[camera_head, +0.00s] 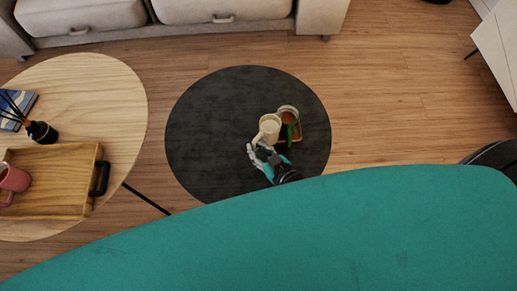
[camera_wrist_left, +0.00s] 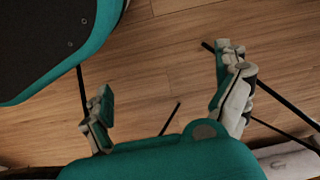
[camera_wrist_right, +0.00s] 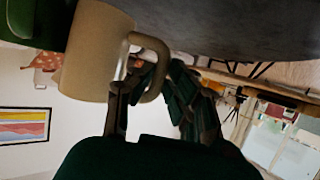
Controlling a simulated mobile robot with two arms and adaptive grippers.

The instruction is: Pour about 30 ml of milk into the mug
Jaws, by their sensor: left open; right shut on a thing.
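A cream jug (camera_head: 268,128) with pale contents stands out over the dark round table (camera_head: 215,120) in the head view. My right gripper (camera_head: 260,154) is shut on its handle. The right wrist view shows the jug's body (camera_wrist_right: 95,52) and looped handle at my fingers (camera_wrist_right: 150,105). No milk stream is visible. My left gripper (camera_wrist_left: 165,100) is open and empty in the left wrist view.
At left, a light wood table (camera_head: 110,100) holds a wooden tray (camera_head: 45,205) with a pink mug (camera_head: 14,180), a reed diffuser (camera_head: 42,132) and a book. A sofa (camera_head: 170,30) stands behind. The dark table's left side is clear.

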